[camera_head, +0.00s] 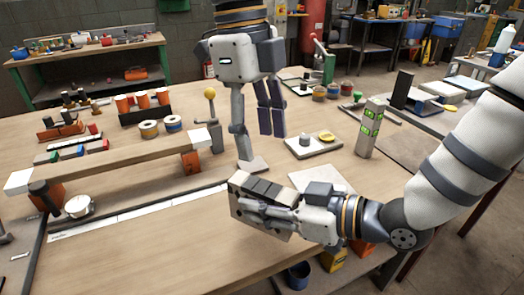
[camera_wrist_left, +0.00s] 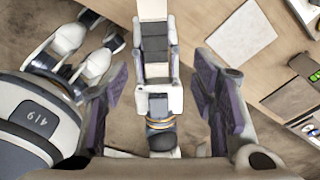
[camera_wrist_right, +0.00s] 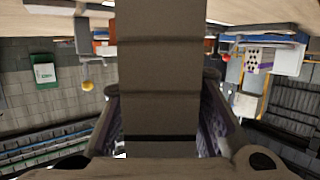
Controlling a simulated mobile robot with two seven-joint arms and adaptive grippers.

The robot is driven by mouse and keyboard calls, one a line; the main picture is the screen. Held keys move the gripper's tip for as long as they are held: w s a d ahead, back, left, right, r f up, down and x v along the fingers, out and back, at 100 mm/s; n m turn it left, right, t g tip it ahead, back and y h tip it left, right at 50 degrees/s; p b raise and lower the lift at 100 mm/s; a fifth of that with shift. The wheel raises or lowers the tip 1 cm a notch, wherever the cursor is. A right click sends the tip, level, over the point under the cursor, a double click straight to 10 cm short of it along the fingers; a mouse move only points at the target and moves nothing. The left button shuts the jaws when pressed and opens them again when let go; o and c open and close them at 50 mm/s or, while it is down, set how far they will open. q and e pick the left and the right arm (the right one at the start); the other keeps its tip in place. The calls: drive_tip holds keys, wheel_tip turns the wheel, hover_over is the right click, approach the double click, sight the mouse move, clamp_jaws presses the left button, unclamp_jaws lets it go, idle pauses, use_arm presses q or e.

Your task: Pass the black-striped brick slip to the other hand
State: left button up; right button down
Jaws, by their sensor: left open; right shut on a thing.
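The black-striped brick slip (camera_head: 252,186) is held above the front middle of the table. It is a long pale bar with dark bands. My right gripper (camera_head: 290,211) is shut on it. In the right wrist view the slip (camera_wrist_right: 160,75) stands between the fingers and fills the middle. My left gripper (camera_head: 271,128) is open and empty, fingers pointing down, above and apart from the slip. In the left wrist view the slip (camera_wrist_left: 155,45) shows beyond the gap between the open fingers, with my right gripper around its near end.
A long wooden beam (camera_head: 110,160) rests on orange supports at left. Orange cups (camera_head: 143,100), tape rolls (camera_head: 172,123) and a yellow-knobbed lever (camera_head: 211,110) stand behind. A grey post with green panels (camera_head: 371,127) stands at right.

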sight(267, 184)
use_arm(q)
drive_tip(key=f, duration=0.5)
drive_tip(key=d+f, duration=0.1)
drive_tip(key=f, duration=0.1)
drive_tip(key=shift+s+f, duration=0.35)
clamp_jaws()
use_arm(e)
drive_tip(key=shift+a, duration=0.1)
drive_tip(key=c, duration=1.2)
unclamp_jaws()
drive_tip(key=shift+o, duration=0.2)
